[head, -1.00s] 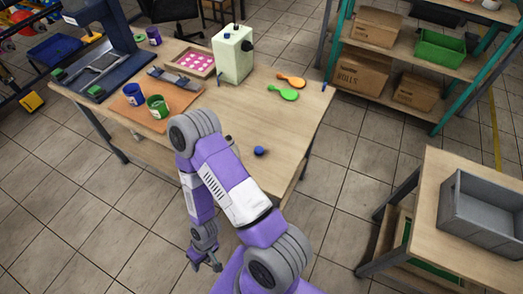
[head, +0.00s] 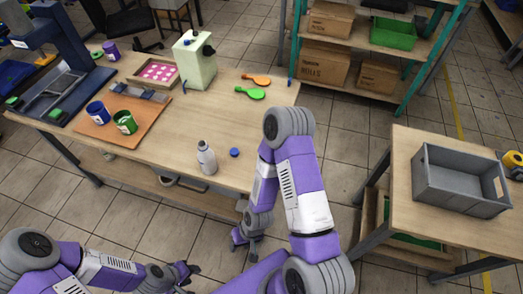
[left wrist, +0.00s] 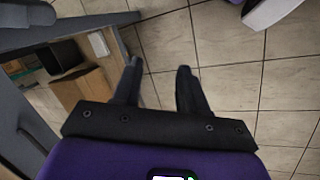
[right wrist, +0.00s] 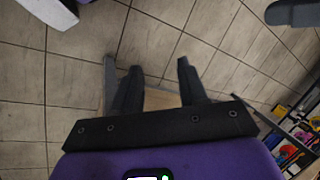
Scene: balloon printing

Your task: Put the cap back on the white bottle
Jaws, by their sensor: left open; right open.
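The white bottle (head: 206,158) stands upright near the front edge of the wooden table (head: 170,140) in the head view. It looks grey-white with a narrow neck. A small round blue cap (head: 234,152) lies on the table just right of the bottle, apart from it. My left gripper (head: 188,270) is open and empty, below and in front of the table edge; its fingers show in the left wrist view (left wrist: 158,68). My right gripper (head: 247,246) is open and empty, off the table's front edge; its fingers show in the right wrist view (right wrist: 146,62). Neither touches bottle or cap.
Blue cup (head: 97,112) and green cup (head: 125,122) stand on an orange board at the left. A side table with a grey bin (head: 460,180) is at the right. Table around bottle is clear.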

